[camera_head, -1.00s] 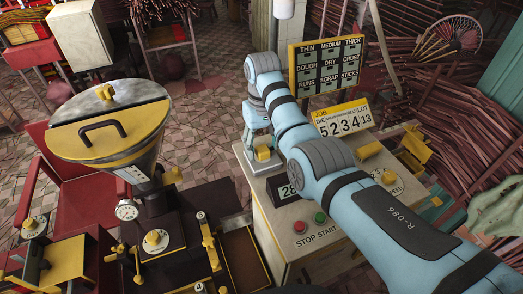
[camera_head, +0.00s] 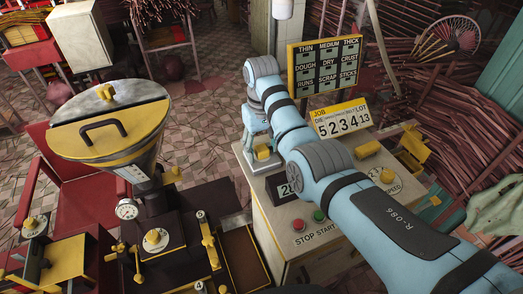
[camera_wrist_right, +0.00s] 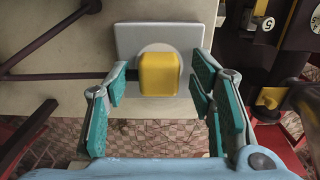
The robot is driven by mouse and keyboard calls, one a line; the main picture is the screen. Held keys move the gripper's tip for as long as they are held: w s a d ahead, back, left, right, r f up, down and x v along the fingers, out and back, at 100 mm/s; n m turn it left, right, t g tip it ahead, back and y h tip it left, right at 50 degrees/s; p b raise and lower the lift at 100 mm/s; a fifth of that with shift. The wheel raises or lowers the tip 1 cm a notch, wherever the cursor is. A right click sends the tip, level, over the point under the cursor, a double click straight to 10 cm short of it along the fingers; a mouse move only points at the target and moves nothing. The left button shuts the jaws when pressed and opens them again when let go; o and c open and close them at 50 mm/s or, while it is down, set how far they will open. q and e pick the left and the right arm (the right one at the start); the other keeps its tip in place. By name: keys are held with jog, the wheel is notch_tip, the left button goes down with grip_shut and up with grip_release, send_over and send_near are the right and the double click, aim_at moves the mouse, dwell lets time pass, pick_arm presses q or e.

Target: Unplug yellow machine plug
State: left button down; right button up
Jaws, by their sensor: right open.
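The yellow plug (camera_wrist_right: 158,74) is a rounded block seated in a round grey socket on a grey plate (camera_wrist_right: 127,38) in the right wrist view. My right gripper (camera_wrist_right: 160,88) is open, with one teal-padded finger on each side of the plug and a visible gap on both sides. In the head view a yellow block (camera_head: 263,153), which looks like the same plug, shows by my right gripper (camera_head: 258,143) at the left edge of the cream control cabinet (camera_head: 277,222). My left gripper is not in view.
A numeric display (camera_head: 287,188), red button (camera_head: 298,225) and green button (camera_head: 319,215) are close to the right gripper. A job sign (camera_head: 342,119) stands behind. The dark extruder (camera_head: 155,240) stands to the left. Tiled floor (camera_head: 205,125) lies open beyond it.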

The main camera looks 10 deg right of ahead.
aim_at(262, 148)
dwell(0.3)
grip_shut()
jog(key=shift+r, duration=0.1)
jog(key=shift+r, duration=2.9)
